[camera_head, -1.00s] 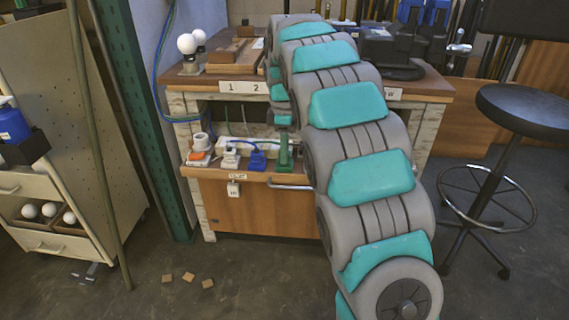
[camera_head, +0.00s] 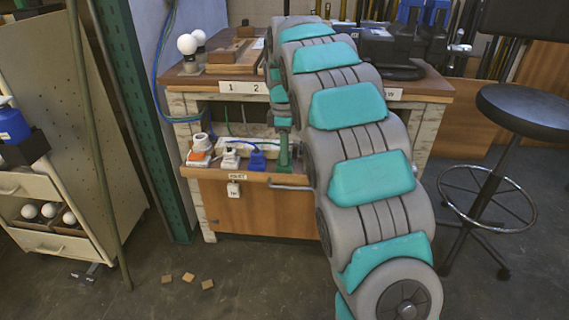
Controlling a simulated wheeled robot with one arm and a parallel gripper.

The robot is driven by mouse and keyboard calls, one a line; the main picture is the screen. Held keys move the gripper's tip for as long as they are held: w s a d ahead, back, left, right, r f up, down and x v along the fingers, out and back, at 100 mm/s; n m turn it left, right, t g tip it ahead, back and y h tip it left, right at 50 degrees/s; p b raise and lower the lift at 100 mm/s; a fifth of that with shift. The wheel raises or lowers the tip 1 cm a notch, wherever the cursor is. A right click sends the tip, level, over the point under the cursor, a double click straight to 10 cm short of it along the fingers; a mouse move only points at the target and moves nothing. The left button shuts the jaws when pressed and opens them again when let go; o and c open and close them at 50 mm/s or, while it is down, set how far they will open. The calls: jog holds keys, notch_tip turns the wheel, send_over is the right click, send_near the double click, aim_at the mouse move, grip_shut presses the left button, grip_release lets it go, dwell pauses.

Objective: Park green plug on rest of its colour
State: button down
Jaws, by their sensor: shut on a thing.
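My gripper (camera_head: 283,133) points down over the low shelf of the workbench, at the right end of a row of coloured rests. It is shut on the green plug (camera_head: 283,149), which is upright and small in this view. The green rest (camera_head: 284,166) is directly below the plug. Whether the plug is touching or seated on it is too small to tell. To the left stand a blue rest (camera_head: 257,161), a white one (camera_head: 230,161) and an orange one (camera_head: 197,159) with a white round part on it.
My arm covers the right part of the bench. A white power strip (camera_head: 240,144) lies behind the rests. Light bulbs (camera_head: 187,46) and wooden blocks stand on the bench top (camera_head: 190,82). A black stool (camera_head: 525,108) is at the right. Small wooden pieces (camera_head: 188,277) lie on the floor.

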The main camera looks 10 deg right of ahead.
jog(key=c, duration=0.6)
grip_release()
jog(key=shift+r, duration=0.1)
